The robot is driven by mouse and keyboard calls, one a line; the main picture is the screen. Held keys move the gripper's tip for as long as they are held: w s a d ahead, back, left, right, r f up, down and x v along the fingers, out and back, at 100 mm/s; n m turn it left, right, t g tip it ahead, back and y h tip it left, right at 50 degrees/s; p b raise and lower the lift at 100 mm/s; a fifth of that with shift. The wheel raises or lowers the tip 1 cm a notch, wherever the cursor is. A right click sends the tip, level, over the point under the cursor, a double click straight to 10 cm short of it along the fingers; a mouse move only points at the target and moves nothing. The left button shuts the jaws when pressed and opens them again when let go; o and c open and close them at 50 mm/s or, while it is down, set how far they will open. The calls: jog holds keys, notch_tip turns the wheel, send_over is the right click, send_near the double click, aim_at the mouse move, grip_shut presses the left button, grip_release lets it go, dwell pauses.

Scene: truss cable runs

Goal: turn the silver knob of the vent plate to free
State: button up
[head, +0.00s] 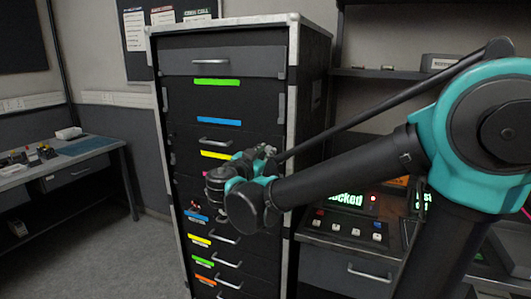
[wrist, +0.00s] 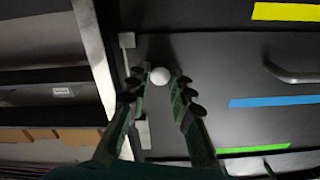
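The silver knob (wrist: 160,76) shows as a small pale round thing in the wrist view, on a dark plate (wrist: 205,60). My gripper (wrist: 161,75) has one finger on each side of the knob, with the tips close to its sides. The fingers are apart; I cannot tell whether either touches the knob. In the head view my gripper (head: 262,152) is at the right part of the tall black rack (head: 292,100), and my arm hides the knob there.
The rack front has several drawers with handles and coloured strips; a yellow strip (wrist: 288,12) and a blue strip (wrist: 272,101) are beside the gripper. A lit control panel (head: 346,225) stands right of the rack. A desk (head: 70,160) is at left, with open floor between.

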grip_shut()
jog(key=shift+n, duration=0.4)
jog(key=n, duration=0.2)
jog(key=shift+n, duration=0.4)
jog(key=n, duration=0.4)
jog(key=shift+n, duration=0.3)
jog(key=n, duration=0.5)
jog(key=shift+a, duration=0.1)
jog(key=n, duration=0.4)
jog(key=shift+n, duration=0.3)
